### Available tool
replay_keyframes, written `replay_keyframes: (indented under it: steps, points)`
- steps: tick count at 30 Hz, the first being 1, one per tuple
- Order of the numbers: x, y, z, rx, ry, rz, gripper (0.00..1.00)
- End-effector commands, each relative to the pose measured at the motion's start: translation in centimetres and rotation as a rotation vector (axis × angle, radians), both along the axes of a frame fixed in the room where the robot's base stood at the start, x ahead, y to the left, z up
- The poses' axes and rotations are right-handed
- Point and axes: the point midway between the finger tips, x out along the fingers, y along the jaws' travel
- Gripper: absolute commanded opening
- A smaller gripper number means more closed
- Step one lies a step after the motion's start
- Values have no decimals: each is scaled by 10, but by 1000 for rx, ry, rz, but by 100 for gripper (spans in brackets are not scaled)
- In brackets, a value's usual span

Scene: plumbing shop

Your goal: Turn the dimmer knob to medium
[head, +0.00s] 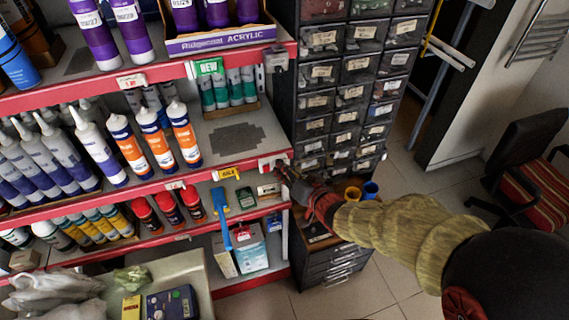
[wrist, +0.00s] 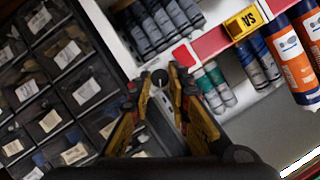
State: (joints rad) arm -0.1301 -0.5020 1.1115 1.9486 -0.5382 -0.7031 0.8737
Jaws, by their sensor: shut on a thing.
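The dimmer knob (wrist: 159,77) shows in the wrist view as a small dark round piece between my fingertips, on a pale plate at the end of the shelf unit. In the head view a pale plate (head: 271,161) sits at the right end of the red shelf edge; the knob itself is hidden there by my gripper (head: 284,174). In the wrist view my gripper (wrist: 161,86) has its yellow and black fingers on both sides of the knob, shut on it. I cannot read the knob's setting.
A dark cabinet of labelled drawers (head: 326,98) stands just right of the plate. Shelves with tubes (head: 130,145) and cans (head: 167,208) lie to the left. A blue-handled tool (head: 222,220) hangs below. A chair (head: 535,165) stands right, with open floor (head: 425,195) before it.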

Motion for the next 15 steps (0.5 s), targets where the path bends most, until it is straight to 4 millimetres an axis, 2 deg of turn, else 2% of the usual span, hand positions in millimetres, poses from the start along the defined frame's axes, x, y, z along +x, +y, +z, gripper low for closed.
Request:
replay_keyframes:
  steps: [15]
  points:
    - [1, -4, -4, 474, 138, -3, 0]
